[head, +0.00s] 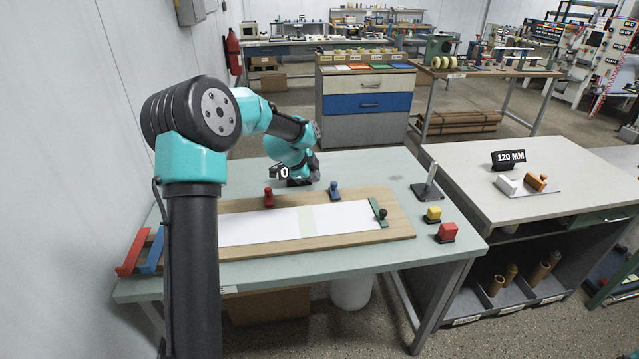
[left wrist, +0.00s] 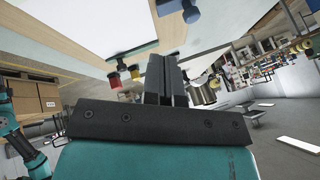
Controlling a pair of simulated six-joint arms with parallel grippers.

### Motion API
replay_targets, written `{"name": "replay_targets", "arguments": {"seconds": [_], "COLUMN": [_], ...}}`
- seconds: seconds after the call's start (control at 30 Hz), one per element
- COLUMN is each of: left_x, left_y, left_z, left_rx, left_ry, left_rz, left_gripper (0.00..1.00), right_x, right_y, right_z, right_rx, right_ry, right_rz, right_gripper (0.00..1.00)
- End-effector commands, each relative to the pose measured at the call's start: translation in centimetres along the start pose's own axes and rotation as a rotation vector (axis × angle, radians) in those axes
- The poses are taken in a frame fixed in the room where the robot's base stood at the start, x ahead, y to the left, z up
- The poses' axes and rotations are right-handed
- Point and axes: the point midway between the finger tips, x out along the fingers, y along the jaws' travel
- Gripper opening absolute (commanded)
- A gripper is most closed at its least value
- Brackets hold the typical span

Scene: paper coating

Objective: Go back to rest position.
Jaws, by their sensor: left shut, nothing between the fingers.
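My left arm comes in from the left of the head view, and its gripper (head: 299,178) hangs over the far side of the work table (head: 400,170), behind the wooden board. In the left wrist view its two dark fingers (left wrist: 166,78) lie together, shut with nothing between them. The gripper stands clear of the board's red clamp (head: 269,198) and blue clamp (head: 335,190). The right gripper is in neither view.
The wooden board (head: 398,225) bears a white sheet (head: 260,228) with a pale green strip (head: 307,219). A green bar with a black knob (head: 383,213) lies at its right end. Yellow (head: 433,214) and red (head: 447,231) blocks stand right of it. A side bench (head: 460,165) adjoins.

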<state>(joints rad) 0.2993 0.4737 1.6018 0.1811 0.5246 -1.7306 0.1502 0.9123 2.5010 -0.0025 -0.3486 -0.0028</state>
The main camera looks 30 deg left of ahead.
Motion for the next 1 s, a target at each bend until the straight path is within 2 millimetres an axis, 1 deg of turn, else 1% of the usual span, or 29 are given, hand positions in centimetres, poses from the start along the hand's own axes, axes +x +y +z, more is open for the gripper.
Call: {"name": "replay_targets", "arguments": {"seconds": [0.03,0.17,0.67,0.77,0.83,0.97,1.0], "left_x": [-0.4,-0.8,-0.6,0.0,0.8,2.9,3.6], "left_y": [0.0,0.0,0.1,0.7,1.4,3.6,4.4], "left_z": [0.0,0.0,-0.1,-0.8,-1.6,-3.9,-4.6], "left_rx": [0.0,0.0,-0.009,-0.05,-0.104,-0.26,-0.319], "left_ry": [0.0,0.0,0.001,0.005,0.009,0.018,0.02], "left_rz": [-0.001,0.0,0.002,0.007,0.012,0.027,0.032], "left_gripper": [0.0,0.0,0.0,0.0,0.0,0.0,0.0], "right_x": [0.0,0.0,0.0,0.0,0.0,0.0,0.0], "right_y": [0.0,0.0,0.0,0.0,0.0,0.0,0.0], "right_z": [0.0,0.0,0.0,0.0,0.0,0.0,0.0], "right_rx": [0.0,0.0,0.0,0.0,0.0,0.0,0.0], "right_ry": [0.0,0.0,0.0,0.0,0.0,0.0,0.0], "right_rz": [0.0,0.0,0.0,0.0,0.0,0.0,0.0], "right_gripper": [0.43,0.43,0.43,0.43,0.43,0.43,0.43]}}
